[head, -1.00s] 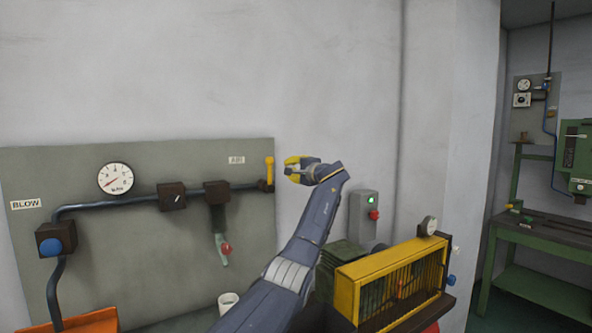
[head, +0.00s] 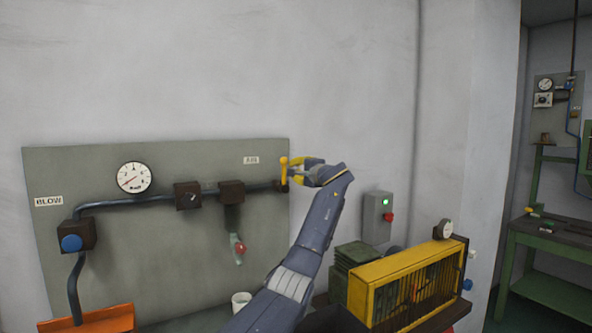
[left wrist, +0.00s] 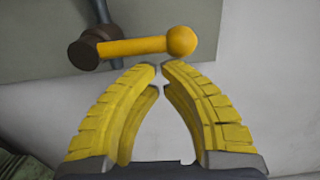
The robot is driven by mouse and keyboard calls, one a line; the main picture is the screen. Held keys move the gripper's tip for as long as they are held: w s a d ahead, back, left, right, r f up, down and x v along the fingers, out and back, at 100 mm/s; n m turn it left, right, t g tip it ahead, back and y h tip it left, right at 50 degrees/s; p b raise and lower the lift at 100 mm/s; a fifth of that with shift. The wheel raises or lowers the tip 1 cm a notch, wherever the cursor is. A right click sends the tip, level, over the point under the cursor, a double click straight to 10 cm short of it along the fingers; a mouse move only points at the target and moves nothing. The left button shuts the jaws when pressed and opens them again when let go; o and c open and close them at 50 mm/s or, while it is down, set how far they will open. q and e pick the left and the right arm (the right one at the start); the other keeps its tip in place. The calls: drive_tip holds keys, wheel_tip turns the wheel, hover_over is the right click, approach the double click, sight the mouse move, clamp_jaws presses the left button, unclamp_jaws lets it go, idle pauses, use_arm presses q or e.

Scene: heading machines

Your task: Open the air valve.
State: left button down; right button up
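The air valve is a yellow lever with a ball end (head: 284,168) at the right end of the pipe, beside the AIR label (head: 251,160). The lever points up from its dark hub. My left gripper (head: 296,165) is just right of the lever, its yellow fingers pointing at it. In the left wrist view, the lever (left wrist: 140,47) lies across the top, its brown hub (left wrist: 90,49) at left. The fingertips (left wrist: 160,66) come together just short of the lever near its ball end, with nothing between them. I cannot tell whether they touch it. My right gripper is out of view.
The grey panel (head: 130,230) carries a pressure gauge (head: 134,178), a blue knob (head: 71,243) and a hanging red-knobbed handle (head: 239,248). A switch box (head: 377,217) and yellow-guarded machine (head: 405,285) stand right of my arm. A white cup (head: 241,301) is below.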

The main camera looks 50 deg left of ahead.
use_arm(q)
drive_tip(key=s+n, duration=0.2)
drive_tip(key=n, duration=0.1)
drive_tip(key=s+r+n, duration=0.1)
drive_tip(key=shift+a, duration=0.3)
drive_tip(key=s+a+f+n, duration=0.1)
drive_tip(key=s+f+n, duration=0.4)
drive_tip(key=n, duration=0.8)
drive_tip(key=shift+s+a+n+t+h, duration=0.4)
drive_tip(key=shift+s, duration=1.25)
drive_tip(key=shift+f, duration=0.15)
drive_tip(key=s+d+r, duration=0.2)
drive_tip(key=d+r, duration=0.3)
drive_tip(key=d, duration=0.5)
drive_tip(key=shift+s+d, duration=0.15)
drive_tip(key=shift+d, duration=0.15)
